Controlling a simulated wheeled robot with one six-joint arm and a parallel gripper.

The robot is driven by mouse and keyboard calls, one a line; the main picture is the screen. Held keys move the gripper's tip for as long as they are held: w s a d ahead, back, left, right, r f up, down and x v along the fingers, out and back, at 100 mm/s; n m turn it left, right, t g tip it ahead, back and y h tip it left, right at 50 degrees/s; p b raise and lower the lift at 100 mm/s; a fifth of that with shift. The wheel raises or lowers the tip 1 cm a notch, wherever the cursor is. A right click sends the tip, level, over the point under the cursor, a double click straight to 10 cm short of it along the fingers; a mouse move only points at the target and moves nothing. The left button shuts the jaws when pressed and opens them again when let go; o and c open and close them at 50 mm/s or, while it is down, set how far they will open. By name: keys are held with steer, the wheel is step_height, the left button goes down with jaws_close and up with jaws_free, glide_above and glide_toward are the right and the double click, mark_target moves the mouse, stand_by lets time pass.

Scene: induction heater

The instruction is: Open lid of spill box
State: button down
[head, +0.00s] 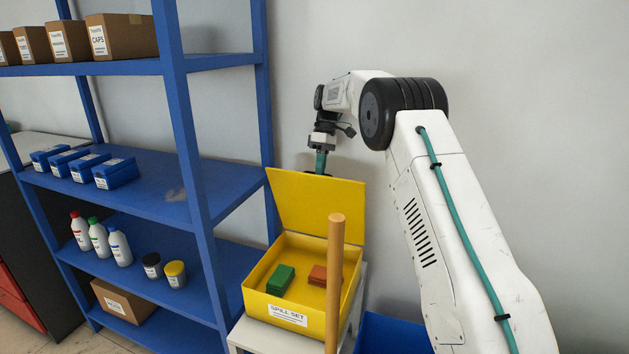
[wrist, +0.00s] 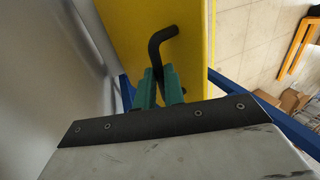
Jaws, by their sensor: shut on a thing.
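The yellow spill box (head: 257,298) has a white "SPILL SET" label on its front and sits on a white stand. Its yellow lid (head: 318,207) stands up, tilted back near upright, and it fills the upper middle of the wrist view (wrist: 132,38). A green block (head: 281,280) and a red-brown block (head: 318,275) lie inside the box. My gripper (wrist: 160,85), with teal fingers, is shut on the black bent handle (wrist: 158,45) on the lid's outer face. In the head view the fingertips are hidden behind the lid's top edge.
A blue shelf unit (head: 189,215) with bottles, jars and boxes stands close on the left. An upright wooden pole (head: 335,285) stands in front of the box's right side. A blue bin (head: 392,335) is at the lower right. The wall is close behind the lid.

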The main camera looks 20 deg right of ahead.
steer(key=shift+w+d+f, duration=0.2)
steer(key=shift+w+d, duration=0.25)
steer(key=shift+w+d+f, duration=0.2)
steer(key=shift+w+d, duration=0.25)
steer(key=c, duration=1.5)
jaws_free()
steer(key=shift+w+a+f, duration=0.1)
steer(key=shift+w, duration=0.05)
steer(key=s+r, duration=0.1)
steer(key=s, duration=0.4)
steer(key=s+a+r, duration=0.1)
steer(key=s+r, duration=0.1)
steer(key=s, duration=0.3)
steer(key=s+a+r, duration=0.1)
steer(key=s+r, duration=0.1)
steer(key=s, duration=0.4)
steer(key=shift+a+r, duration=0.1)
steer(key=shift+r, duration=0.1)
